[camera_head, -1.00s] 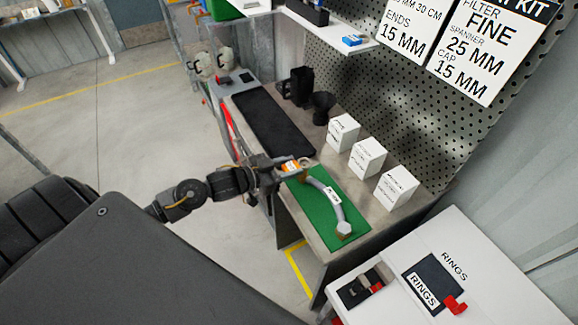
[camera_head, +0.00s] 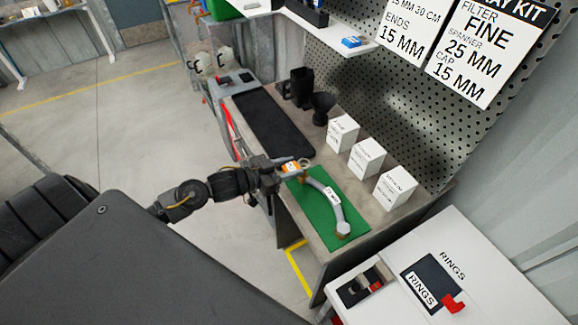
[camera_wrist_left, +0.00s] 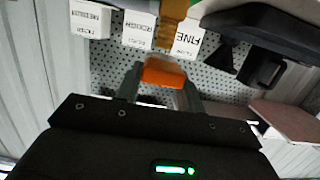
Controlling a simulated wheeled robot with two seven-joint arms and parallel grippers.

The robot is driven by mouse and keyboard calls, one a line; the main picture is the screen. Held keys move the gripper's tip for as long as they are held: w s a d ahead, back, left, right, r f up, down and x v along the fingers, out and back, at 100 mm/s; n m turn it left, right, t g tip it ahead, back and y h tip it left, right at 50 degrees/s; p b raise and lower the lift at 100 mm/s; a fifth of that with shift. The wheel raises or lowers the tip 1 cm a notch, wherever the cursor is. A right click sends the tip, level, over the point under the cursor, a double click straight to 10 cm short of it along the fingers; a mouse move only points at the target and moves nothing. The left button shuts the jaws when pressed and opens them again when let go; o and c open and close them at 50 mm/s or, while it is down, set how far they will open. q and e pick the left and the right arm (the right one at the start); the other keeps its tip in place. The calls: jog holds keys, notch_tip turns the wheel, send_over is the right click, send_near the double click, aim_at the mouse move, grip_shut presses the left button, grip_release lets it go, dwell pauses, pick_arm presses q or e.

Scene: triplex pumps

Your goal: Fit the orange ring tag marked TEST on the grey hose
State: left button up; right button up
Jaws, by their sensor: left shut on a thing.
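The grey hose (camera_head: 328,193) lies curved on a green mat (camera_head: 314,212), with a white label around its middle and a fitting (camera_head: 343,229) at its near end. My left gripper (camera_head: 285,168) is at the hose's far end, shut on the orange ring tag (camera_head: 291,167). In the left wrist view the orange tag (camera_wrist_left: 163,72) sits between the fingers, with a brass-coloured end fitting (camera_wrist_left: 173,28) just beyond it. I cannot tell whether the ring is around the hose end or only in front of it. The word on the tag is not readable. My right gripper is not in view.
Three white boxes (camera_head: 366,160) stand along the back of the bench beside the mat. A black mat (camera_head: 272,122) and black holders (camera_head: 300,86) lie farther left. A white table with a dark RINGS pad (camera_head: 430,279) and a red piece (camera_head: 454,304) is at the front right.

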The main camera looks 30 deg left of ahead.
pick_arm(q)
jog(key=shift+p, duration=0.3)
dwell(0.6)
jog(key=shift+f+b, duration=1.4)
jog(key=shift+f, duration=0.9)
jog(key=o, duration=1.1)
jog(key=shift+s, duration=0.1)
jog(key=shift+s+a, duration=0.15)
jog(key=shift+s, duration=0.05)
jog(key=shift+b+v, duration=1)
jog(key=shift+v, duration=4.1)
